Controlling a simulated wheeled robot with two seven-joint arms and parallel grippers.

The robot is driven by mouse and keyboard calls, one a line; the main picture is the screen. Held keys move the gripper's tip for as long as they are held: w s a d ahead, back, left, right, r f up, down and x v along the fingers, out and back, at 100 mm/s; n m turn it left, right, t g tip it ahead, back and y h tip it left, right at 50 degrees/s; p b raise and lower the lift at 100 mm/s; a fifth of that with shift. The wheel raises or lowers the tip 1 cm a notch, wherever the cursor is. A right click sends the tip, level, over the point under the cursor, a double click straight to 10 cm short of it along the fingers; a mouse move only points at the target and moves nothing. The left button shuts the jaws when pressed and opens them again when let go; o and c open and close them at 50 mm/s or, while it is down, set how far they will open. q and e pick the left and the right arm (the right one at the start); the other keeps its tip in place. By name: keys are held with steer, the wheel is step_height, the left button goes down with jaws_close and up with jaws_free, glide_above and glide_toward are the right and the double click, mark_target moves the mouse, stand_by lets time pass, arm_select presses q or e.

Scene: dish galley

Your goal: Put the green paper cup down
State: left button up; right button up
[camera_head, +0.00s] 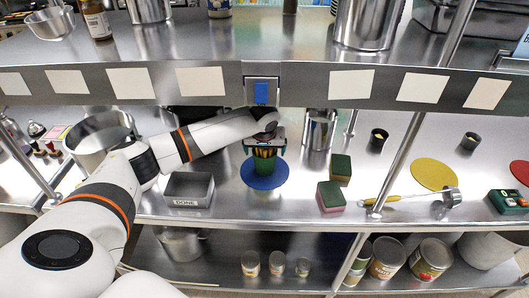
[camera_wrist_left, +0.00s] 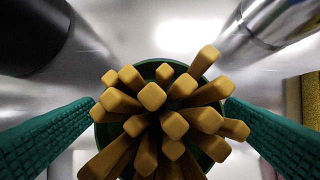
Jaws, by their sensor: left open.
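The green paper cup (camera_head: 264,167), full of tan sticks (camera_wrist_left: 172,125), stands upright on a round blue mat (camera_head: 280,179) on the middle shelf. In the left wrist view its green rim (camera_wrist_left: 148,69) shows behind the stick ends. My left gripper (camera_head: 264,147) is at the cup's upper part, with a green ridged finger on either side of it. The fingers are open; whether either one touches the cup I cannot tell. My right gripper is not in view.
A grey bin marked DONE (camera_head: 188,190) stands left of the mat. Green and pink sponges (camera_head: 331,196) lie to its right. A metal canister (camera_head: 319,130) stands behind. The upper shelf edge (camera_head: 300,84) hangs above my left wrist. A yellow mat (camera_head: 432,174) lies farther right.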

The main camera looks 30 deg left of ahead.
arm_select(q)
steer(key=v, duration=0.3)
steer(key=shift+r, duration=0.2)
steer(key=s+d+b, duration=0.2)
steer(key=s+d, duration=0.4)
steer(key=s, duration=0.4)
steer(key=shift+s+d+f, duration=0.1)
steer(key=shift+d+f, duration=0.05)
